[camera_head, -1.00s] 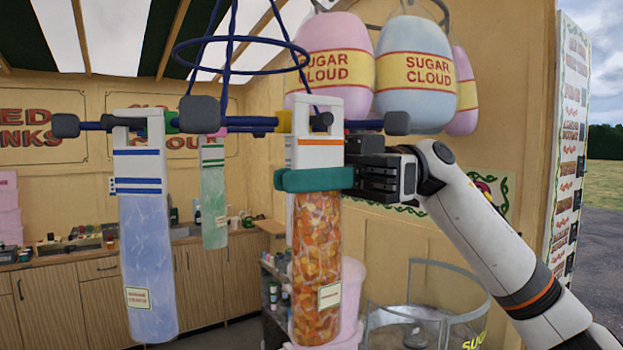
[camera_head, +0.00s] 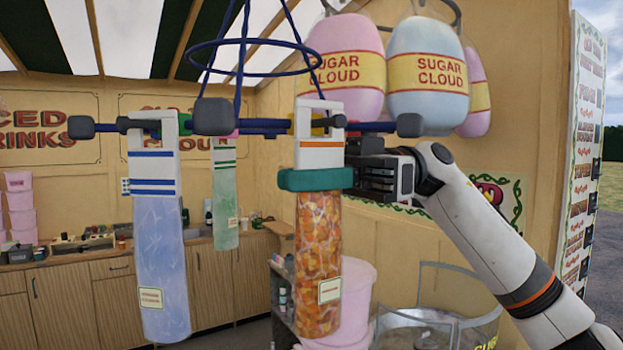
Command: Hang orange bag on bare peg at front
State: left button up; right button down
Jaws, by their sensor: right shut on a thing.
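My right gripper (camera_head: 316,180) is shut on the orange bag (camera_head: 317,262), a clear bag of orange sweets. Its teal fingers lie across the bag just below the white, orange-striped header (camera_head: 320,155). The bag hangs upright. Its white hook overlaps the rack's right-hand peg (camera_head: 372,127) in the picture; I cannot tell whether it is around that peg. The blue rack (camera_head: 253,42) has a front peg (camera_head: 213,116) pointing at me, showing mostly its grey end cap, with no bag seen on it. My left gripper is not in view.
A blue bag (camera_head: 161,265) hangs on the rack's left peg and a green bag (camera_head: 225,205) further back. Sugar Cloud bags (camera_head: 430,75) hang behind at upper right. A clear round tub (camera_head: 415,325) stands below right. A counter (camera_head: 70,295) runs along the back.

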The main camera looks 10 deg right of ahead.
jog(key=shift+f, duration=0.35)
dwell(0.4)
jog(key=c, duration=0.5)
grip_release()
jog(key=shift+d, duration=0.1)
jog(key=shift+v, duration=4.95)
